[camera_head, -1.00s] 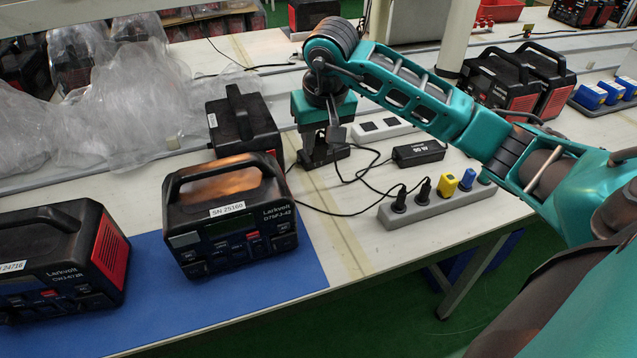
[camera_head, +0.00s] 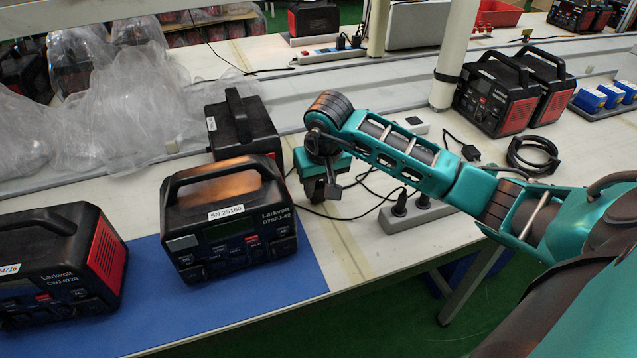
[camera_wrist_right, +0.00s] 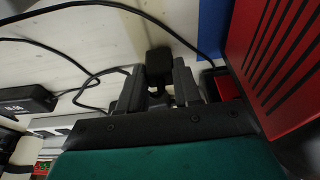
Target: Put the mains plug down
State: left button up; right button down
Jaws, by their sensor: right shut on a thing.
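My right gripper (camera_head: 318,190) is over the white bench, just right of the front charger with the label SN 25160. In the right wrist view its dark fingers (camera_wrist_right: 157,92) are shut on a black mains plug (camera_wrist_right: 160,65). A black cable curves near the plug over the pale bench top. In the head view the plug is mostly hidden by the gripper, and I cannot tell whether it touches the bench. My left gripper is not in view.
The SN 25160 charger (camera_head: 228,225) stands on a blue mat (camera_head: 290,280); another (camera_head: 240,125) stands behind it. A grey power strip (camera_head: 405,220) lies to the right, partly under my arm. A black adapter (camera_wrist_right: 25,100) shows in the wrist view. A coiled cable (camera_head: 535,155) lies farther right.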

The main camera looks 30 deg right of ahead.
jog(key=shift+f+b, duration=0.4)
jog(key=shift+f, duration=0.1)
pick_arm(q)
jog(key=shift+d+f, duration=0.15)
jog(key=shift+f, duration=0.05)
pick_arm(e)
jog(key=c, duration=0.8)
grip_release()
jog(key=shift+r, duration=0.1)
jog(key=shift+r+p, duration=0.6)
jog(key=shift+p, duration=0.05)
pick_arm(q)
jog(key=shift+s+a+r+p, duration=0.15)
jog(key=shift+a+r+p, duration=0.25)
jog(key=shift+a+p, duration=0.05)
pick_arm(e)
jog(key=v, duration=1.1)
jog(key=shift+s+a+r, duration=0.1)
jog(key=shift+r, duration=0.2)
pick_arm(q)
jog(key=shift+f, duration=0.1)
